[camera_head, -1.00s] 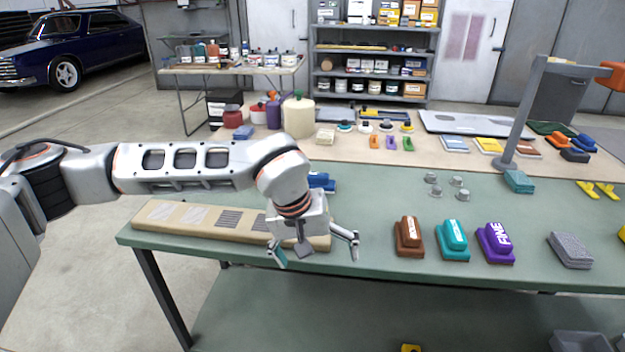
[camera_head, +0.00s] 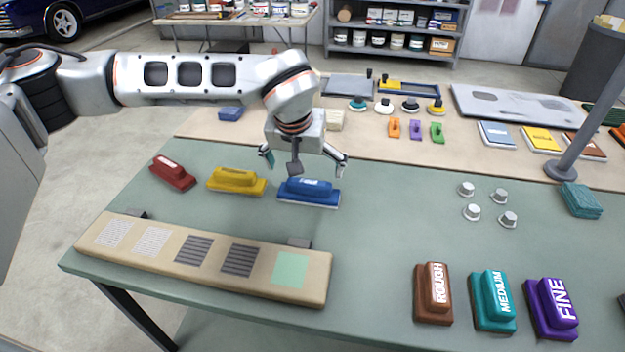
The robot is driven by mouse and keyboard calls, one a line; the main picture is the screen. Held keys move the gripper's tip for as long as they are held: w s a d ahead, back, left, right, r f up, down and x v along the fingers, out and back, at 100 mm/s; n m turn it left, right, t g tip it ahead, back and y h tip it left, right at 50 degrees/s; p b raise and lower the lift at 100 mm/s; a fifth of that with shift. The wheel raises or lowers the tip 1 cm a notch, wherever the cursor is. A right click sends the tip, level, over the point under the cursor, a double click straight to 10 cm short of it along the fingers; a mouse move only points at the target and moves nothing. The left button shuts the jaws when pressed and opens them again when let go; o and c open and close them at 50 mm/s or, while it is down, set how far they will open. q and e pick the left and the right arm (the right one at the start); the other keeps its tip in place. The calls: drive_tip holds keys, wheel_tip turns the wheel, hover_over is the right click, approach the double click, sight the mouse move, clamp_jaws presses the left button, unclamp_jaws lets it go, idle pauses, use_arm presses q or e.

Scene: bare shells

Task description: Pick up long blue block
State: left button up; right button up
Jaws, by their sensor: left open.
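The long blue block (camera_head: 309,192) lies on the green tabletop, with a raised grip and a pale base. It is right of a yellow block (camera_head: 236,181) and a red block (camera_head: 173,173) of similar shape. My left gripper (camera_head: 305,170) is open and empty. Its fingers spread above and slightly behind the blue block in the picture; I cannot tell the exact height between them. My right gripper does not show.
A long beige board (camera_head: 205,258) with sample patches lies along the front left edge. Brown (camera_head: 433,293), teal (camera_head: 492,301) and purple (camera_head: 552,308) blocks stand at the front right. Several grey knobs (camera_head: 472,212) stand right of the blue block. The table's middle is clear.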

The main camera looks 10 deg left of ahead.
sight(309, 182)
use_arm(q)
drive_tip(key=x, duration=0.2)
drive_tip(key=shift+s+d+f, duration=0.1)
drive_tip(key=shift+s+f, duration=0.05)
drive_tip(key=shift+f, duration=0.2)
drive_tip(key=shift+x, duration=2.35)
drive_tip(key=shift+d+r, duration=0.1)
drive_tip(key=shift+d, duration=0.05)
drive_tip(key=c, duration=1.3)
